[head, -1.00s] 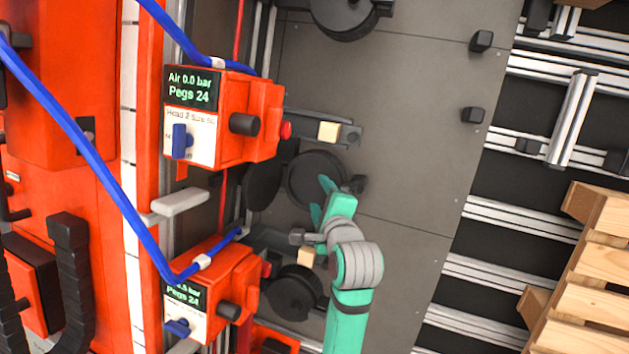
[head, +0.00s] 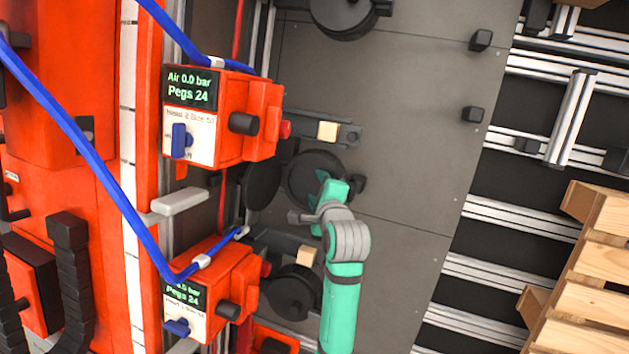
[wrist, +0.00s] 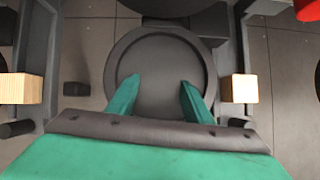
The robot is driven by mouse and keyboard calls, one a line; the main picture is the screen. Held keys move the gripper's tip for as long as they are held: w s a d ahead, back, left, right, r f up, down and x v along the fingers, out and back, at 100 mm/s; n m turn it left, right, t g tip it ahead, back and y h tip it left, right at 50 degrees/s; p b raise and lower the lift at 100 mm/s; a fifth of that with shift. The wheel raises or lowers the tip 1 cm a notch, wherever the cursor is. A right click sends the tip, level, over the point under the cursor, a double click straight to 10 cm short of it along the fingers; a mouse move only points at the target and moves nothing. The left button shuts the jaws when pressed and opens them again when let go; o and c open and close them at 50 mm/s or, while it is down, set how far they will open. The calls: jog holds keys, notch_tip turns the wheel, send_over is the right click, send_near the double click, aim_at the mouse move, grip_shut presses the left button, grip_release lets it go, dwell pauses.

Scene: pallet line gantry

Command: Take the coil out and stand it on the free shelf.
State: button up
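A dark round canister (head: 302,168) stands open in the middle of the head view, with an upright dark disc (head: 262,186) like a lid at its left. In the wrist view, the canister's round rim (wrist: 116,52) fills the centre. I cannot make out a separate coil inside it. My gripper (head: 326,190) is at the canister's lower right edge in the head view. In the wrist view, my gripper (wrist: 159,84) has its two green fingers spread apart over the canister's near part, with nothing visible between them. I cannot identify the free shelf for certain.
Two red peg heads, upper (head: 225,115) and lower (head: 215,290), stand to the left with blue hoses (head: 85,135). A light grey ledge (head: 180,202) between them is bare. Wooden blocks (head: 328,131) sit on dark brackets near the canister. Grey floor (head: 410,150) to the right is mostly clear.

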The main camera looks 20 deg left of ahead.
jog(key=shift+c, duration=1.3)
jog(key=shift+r, duration=0.1)
